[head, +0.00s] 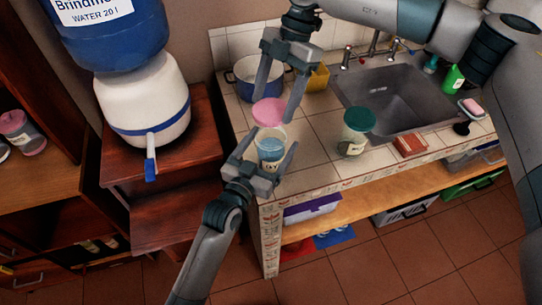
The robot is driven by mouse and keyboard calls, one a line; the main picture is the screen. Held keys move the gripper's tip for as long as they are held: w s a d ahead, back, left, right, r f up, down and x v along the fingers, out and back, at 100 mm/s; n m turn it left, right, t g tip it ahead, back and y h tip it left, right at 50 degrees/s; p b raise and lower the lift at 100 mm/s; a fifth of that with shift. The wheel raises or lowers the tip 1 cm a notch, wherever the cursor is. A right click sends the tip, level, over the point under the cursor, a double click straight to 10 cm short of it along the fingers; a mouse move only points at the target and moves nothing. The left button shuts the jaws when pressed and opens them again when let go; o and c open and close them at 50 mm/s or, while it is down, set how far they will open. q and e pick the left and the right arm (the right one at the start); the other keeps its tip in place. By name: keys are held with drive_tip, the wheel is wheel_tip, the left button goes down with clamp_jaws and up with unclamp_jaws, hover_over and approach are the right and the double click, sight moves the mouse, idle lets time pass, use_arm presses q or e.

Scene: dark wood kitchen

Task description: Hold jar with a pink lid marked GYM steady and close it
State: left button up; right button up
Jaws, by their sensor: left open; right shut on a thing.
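My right gripper (273,109) comes down from above and is shut on the pink lid. My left gripper (265,152) is open, with one finger on each side of the jar; its palm hides the jar's lower part.
A green-lidded jar (356,132) and a reddish-brown block (410,145) stand to the right. A blue pot (243,82) and yellow container (318,78) are behind, the sink (395,98) at back right. A water dispenser (145,100) stands left.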

use_arm(q)
drive_tip(key=c, duration=1.6)
use_arm(e)
drive_tip(key=shift+f, duration=2.45)
drive_tip(key=shift+f, duration=0.15)
drive_tip(key=shift+f, duration=0.75)
drive_tip(key=shift+f, duration=0.55)
use_arm(q)
clamp_jaws()
use_arm(e)
drive_tip(key=m+t, duration=0.1)
drive_tip(key=m, duration=0.2)
drive_tip(key=m+t+y, duration=0.1)
drive_tip(key=m, duration=0.2)
drive_tip(key=m+t, duration=0.1)
drive_tip(key=m, duration=0.3)
drive_tip(key=shift+s+d+t, duration=0.2)
drive_tip(key=shift+s+t, duration=0.1)
drive_tip(key=shift+s, duration=0.1)
